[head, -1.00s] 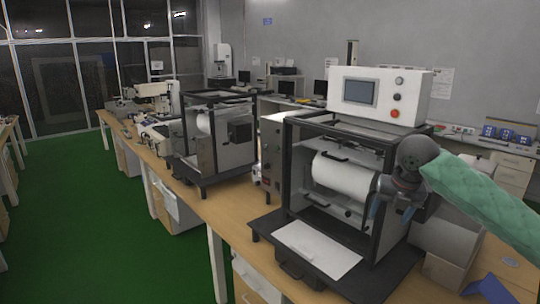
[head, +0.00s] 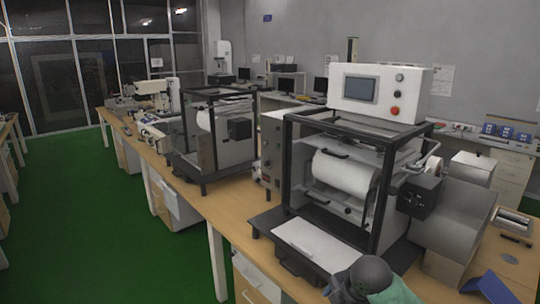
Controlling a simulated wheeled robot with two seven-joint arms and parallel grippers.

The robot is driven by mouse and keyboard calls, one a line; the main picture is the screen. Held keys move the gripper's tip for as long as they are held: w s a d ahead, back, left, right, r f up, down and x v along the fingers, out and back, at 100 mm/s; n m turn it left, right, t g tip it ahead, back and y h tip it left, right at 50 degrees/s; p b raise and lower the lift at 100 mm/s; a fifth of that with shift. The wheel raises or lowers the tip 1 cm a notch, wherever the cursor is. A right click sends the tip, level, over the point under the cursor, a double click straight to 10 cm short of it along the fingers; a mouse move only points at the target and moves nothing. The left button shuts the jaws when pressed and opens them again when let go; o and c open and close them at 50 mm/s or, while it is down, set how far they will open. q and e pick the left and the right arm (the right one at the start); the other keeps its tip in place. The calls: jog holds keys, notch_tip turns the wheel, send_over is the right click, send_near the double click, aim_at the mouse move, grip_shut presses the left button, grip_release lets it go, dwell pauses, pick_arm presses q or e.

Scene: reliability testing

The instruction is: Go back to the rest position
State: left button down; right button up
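The test machine (head: 290,174) with a black frame and a white roller (head: 343,174) stands on the wooden bench. Its white control box (head: 379,94) with a screen, a grey button and a red button sits on top. Part of my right arm, a dark rounded joint and green sleeve, shows at the bottom edge in front of the machine. The fingers of my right gripper are outside the view. My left gripper and arm are not in view.
A second black-framed machine (head: 212,135) stands further along the bench (head: 221,208). A white sheet (head: 302,240) lies on the near machine's base plate. A grey box and a blue item (head: 489,288) are at the right. The green floor (head: 95,225) is clear at left.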

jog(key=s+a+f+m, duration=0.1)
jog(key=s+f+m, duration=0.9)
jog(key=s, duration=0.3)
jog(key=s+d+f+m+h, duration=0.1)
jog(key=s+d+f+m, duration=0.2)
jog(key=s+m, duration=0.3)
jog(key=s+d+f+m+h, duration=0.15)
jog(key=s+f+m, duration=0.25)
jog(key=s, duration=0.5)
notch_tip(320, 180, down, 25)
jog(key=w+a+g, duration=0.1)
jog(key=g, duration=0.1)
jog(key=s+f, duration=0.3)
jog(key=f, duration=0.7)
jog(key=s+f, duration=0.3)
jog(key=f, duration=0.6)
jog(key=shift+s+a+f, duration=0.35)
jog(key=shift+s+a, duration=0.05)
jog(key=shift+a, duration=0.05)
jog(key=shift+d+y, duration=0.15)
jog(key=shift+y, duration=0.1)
